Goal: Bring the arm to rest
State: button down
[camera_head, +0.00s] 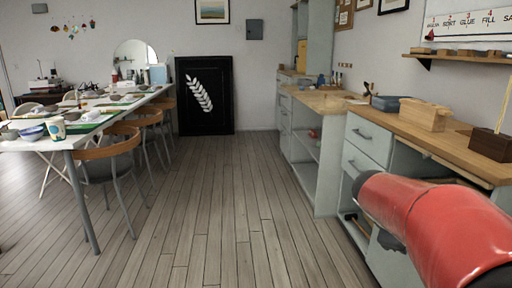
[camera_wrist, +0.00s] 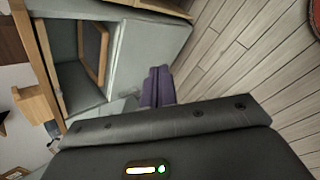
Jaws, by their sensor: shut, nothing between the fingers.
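My arm shows as a red, rounded link in the lower right of the head view, in front of the cabinets along the right wall. My gripper (camera_wrist: 157,86) shows in the wrist view beyond its dark housing. Its purple-grey fingers are together, with nothing between them. It is apart from the pale grey cabinet and above the plank floor in that view. The head view does not show the gripper.
A wooden counter (camera_head: 449,128) on the right carries a wooden block (camera_head: 424,114) and a dark block (camera_head: 492,145). A long white table (camera_head: 60,143) with dishes and chairs stands left. The floor (camera_head: 213,200) between is clear. A black panel (camera_head: 204,95) stands at the back.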

jog(key=s+a+f+m+t+y, duration=0.2)
jog(key=s+a+m+y, duration=0.2)
jog(key=s+a, duration=0.3)
jog(key=s+a+f+m+t+y, duration=0.1)
jog(key=s+a+m+y, duration=0.3)
jog(key=a, duration=1.2)
jog(key=s+f, duration=0.1)
jog(key=s, duration=0.3)
jog(key=shift+s+t, duration=0.25)
jog(key=shift+t, duration=0.15)
